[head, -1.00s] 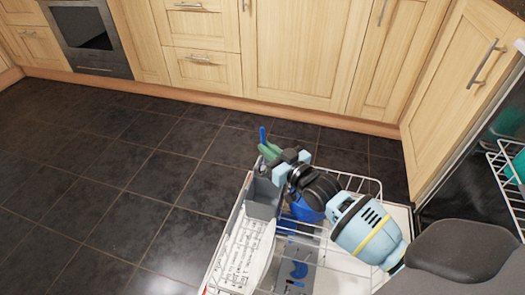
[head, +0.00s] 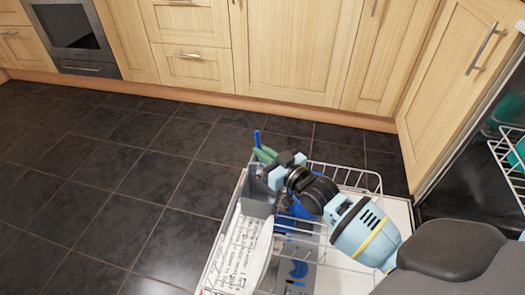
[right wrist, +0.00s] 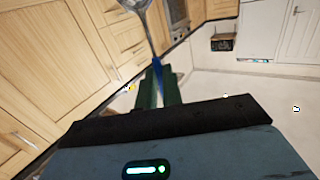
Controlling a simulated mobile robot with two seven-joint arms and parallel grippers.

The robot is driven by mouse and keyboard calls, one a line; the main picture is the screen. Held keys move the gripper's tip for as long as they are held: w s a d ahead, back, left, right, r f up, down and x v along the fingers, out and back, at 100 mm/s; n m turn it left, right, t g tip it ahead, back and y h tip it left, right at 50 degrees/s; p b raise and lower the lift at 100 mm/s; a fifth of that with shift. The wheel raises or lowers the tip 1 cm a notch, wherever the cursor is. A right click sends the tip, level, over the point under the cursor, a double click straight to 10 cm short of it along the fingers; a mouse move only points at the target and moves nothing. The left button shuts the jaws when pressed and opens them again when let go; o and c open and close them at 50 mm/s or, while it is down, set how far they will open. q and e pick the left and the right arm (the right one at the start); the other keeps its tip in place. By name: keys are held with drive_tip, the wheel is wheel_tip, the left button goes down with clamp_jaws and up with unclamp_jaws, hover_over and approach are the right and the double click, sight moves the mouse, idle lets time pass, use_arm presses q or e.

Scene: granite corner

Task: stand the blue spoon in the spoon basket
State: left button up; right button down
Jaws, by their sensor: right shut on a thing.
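My right gripper (head: 264,155) has green fingers shut on the blue spoon (head: 257,138). In the head view only a short blue end of the spoon sticks up beyond the fingers. In the right wrist view the blue handle (right wrist: 158,66) is between the fingertips (right wrist: 158,84), and a thin metal shaft runs on to a bowl at the top edge. The grey spoon basket (head: 258,207) stands at the left side of the dishwasher rack, just below and beside the gripper in the picture. The basket's inside is largely hidden by my gripper. My left gripper is not in view.
The pulled-out white wire rack (head: 345,172) holds blue items (head: 298,268) and a pale long item, partly covered by my right arm. A second rack (head: 508,170) with teal dishes is at the right. Wooden cabinets (head: 290,50) stand behind; the dark floor at left is clear.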

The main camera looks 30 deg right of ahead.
sight(260, 176)
drive_tip(key=shift+f+b, duration=4)
drive_tip(key=shift+f, duration=1.55)
drive_tip(key=c, duration=1.5)
unclamp_jaws()
drive_tip(key=shift+s+d+r+p, duration=0.15)
drive_tip(key=shift+s+p, duration=0.45)
drive_tip(key=shift+s, duration=0.7)
drive_tip(key=shift+s+d+f+p, duration=0.15)
drive_tip(key=shift+s+p, duration=0.45)
drive_tip(key=shift+s, duration=0.65)
drive_tip(key=shift+s+d+r+p, duration=0.2)
drive_tip(key=shift+s+p, duration=0.4)
drive_tip(key=shift+s, duration=0.7)
